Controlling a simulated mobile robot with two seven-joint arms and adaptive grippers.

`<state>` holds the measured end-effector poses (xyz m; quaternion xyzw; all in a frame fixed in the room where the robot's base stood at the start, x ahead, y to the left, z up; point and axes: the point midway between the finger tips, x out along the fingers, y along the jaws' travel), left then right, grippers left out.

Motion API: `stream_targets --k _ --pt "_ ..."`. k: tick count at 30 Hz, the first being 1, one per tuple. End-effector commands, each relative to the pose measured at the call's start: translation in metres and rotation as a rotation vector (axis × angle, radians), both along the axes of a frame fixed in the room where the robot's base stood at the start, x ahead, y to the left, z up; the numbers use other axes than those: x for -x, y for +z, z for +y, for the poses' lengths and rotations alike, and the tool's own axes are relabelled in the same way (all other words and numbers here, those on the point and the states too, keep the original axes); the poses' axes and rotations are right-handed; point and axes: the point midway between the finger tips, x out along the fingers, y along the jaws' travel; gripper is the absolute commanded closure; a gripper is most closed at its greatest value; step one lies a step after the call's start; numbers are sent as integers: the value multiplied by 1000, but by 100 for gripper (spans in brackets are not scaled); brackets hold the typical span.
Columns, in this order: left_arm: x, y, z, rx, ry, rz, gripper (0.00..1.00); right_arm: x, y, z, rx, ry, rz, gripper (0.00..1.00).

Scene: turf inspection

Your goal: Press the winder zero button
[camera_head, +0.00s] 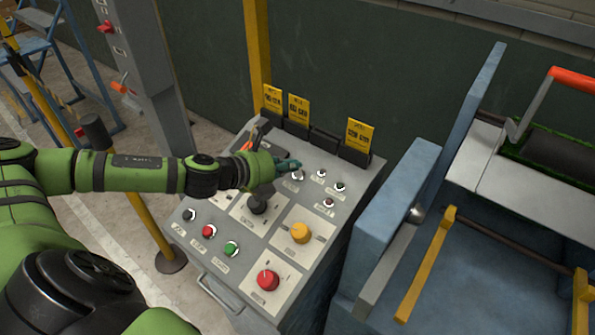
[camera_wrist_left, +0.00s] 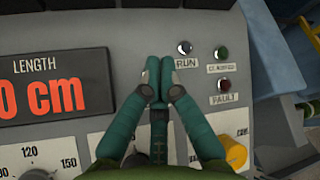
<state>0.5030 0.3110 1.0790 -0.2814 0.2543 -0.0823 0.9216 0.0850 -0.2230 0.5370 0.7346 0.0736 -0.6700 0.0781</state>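The grey sloped control console (camera_head: 225,275) stands in the middle of the head view. At its lower left are a black button (camera_head: 190,214), a red button (camera_head: 209,231) and a green button (camera_head: 231,249); their labels are too small to read, so I cannot tell which is the winder zero button. My left gripper (camera_head: 292,164) is over the console's upper part. In the left wrist view its teal fingers (camera_wrist_left: 159,78) are together and empty, left of the RUN lamp (camera_wrist_left: 184,47). I cannot tell whether they touch the panel. My right gripper is not in view.
The console also carries a red mushroom button (camera_head: 267,279), a yellow knob (camera_head: 300,232) and a black knob (camera_head: 257,203). A LENGTH display (camera_wrist_left: 55,88) shows red digits ending in "0 cm". Yellow tags (camera_head: 299,108) stand along the back edge. A blue machine (camera_head: 390,215) is close on the right.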

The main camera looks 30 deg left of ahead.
Motion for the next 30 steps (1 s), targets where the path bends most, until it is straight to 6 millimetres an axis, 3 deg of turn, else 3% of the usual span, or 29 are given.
stream_targets --k 15,30 --pt "16 45 2 -2 0 0 100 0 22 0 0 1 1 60" --pt "17 47 1 0 0 0 100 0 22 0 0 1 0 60"
